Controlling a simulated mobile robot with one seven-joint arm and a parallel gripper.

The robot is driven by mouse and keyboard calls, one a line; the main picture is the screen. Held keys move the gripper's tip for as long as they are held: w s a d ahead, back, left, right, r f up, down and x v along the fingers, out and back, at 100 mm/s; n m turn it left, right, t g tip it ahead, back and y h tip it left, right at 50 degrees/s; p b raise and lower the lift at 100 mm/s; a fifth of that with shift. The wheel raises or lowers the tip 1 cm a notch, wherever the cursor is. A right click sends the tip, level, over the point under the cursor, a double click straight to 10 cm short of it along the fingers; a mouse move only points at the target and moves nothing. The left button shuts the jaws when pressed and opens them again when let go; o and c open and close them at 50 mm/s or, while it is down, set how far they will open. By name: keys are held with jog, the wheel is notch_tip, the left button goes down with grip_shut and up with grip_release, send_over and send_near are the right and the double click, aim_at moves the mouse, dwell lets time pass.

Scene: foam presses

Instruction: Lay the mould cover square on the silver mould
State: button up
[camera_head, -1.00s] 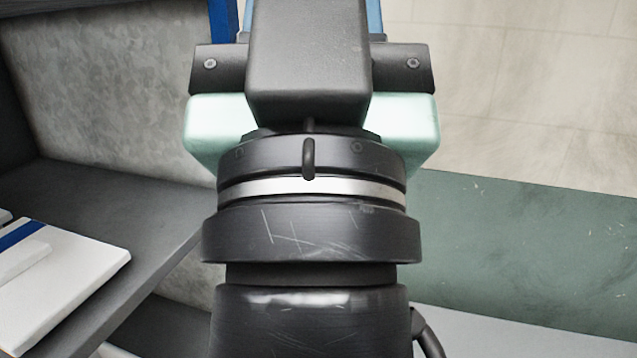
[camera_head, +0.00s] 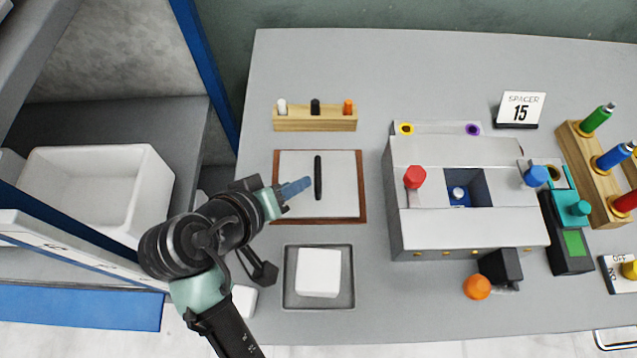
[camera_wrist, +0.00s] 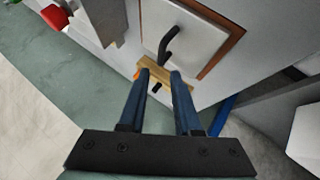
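The mould cover (camera_head: 340,172), a pale flat plate with a black bar handle (camera_head: 318,178), lies on a brown-edged square (camera_head: 363,215) on the table. The cover also shows in the wrist view (camera_wrist: 195,40), handle upward. A grey-rimmed shallow square tray (camera_head: 289,300), which looks like the silver mould, sits in front of it with a white block (camera_head: 318,272) inside. My gripper (camera_head: 305,183) is over the cover's left part, left of the handle. In the wrist view its blue fingers (camera_wrist: 162,72) are apart with nothing held; the handle is beyond the tips.
A grey press (camera_head: 465,185) with red and blue knobs stands to the right. A wooden rack (camera_head: 316,124) with small pegs is behind the cover. A blue post (camera_head: 207,70) and a shelf with a white bin (camera_head: 100,190) are at left.

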aim_at(316, 173)
jog(key=x, duration=0.5)
jog(key=shift+w+d, duration=0.1)
jog(key=shift+x, duration=3.1)
grip_shut()
jog(key=shift+p, duration=0.3)
